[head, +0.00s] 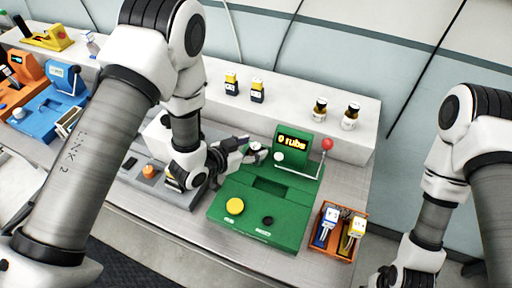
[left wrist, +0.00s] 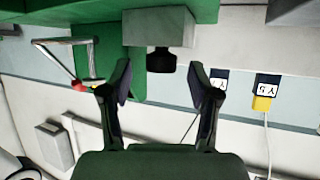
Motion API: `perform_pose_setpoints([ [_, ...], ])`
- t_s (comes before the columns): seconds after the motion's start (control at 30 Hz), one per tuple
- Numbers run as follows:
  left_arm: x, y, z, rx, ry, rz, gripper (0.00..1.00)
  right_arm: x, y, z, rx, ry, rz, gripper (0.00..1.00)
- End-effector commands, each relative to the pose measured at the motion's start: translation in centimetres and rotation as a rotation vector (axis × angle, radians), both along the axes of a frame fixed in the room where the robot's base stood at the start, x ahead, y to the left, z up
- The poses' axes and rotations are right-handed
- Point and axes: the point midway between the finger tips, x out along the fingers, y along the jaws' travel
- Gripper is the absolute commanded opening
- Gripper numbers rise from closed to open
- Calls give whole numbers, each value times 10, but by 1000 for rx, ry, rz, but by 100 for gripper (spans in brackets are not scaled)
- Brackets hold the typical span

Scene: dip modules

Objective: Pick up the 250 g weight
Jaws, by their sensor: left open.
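A small pale grey block with a black knob, which looks like the 250 g weight (left wrist: 158,32), shows in the left wrist view, where the picture is upside down. It is beyond and between the fingertips of my left gripper (left wrist: 165,80). The fingers are open, and I see nothing held between them. In the head view my left gripper (head: 247,150) is at the back left of the green machine (head: 240,205). A small grey thing (head: 257,149) by its fingertips is probably the same weight, partly hidden. No mass marking is readable. My right gripper is outside the picture.
The green machine has a "0 rubs" display (head: 293,142) and a lever with a red ball (head: 327,144). An orange box (head: 340,250) of small modules stands at its right. Several small modules stand on the white back ledge (head: 285,100). Blue and orange devices (head: 45,108) stand left.

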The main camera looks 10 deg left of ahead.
Motion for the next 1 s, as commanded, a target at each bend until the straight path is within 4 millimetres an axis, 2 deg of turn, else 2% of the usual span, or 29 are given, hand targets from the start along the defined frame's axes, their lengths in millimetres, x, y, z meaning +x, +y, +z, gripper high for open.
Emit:
perform_pose_setpoints([
  [0.27, 6, -4, -5, -1, 2, 2, 62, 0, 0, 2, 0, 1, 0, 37],
  [0.3, 6, -4, -5, -1, 2, 2, 48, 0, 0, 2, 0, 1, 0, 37],
  [0.43, 6, -4, -5, -1, 2, 2, 1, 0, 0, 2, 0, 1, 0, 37],
  [0.83, 6, -4, -3, 0, 0, 1, 0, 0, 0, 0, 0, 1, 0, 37],
  [1.0, 7, -4, 9, 0, -2, 0, 0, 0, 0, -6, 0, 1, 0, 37],
])
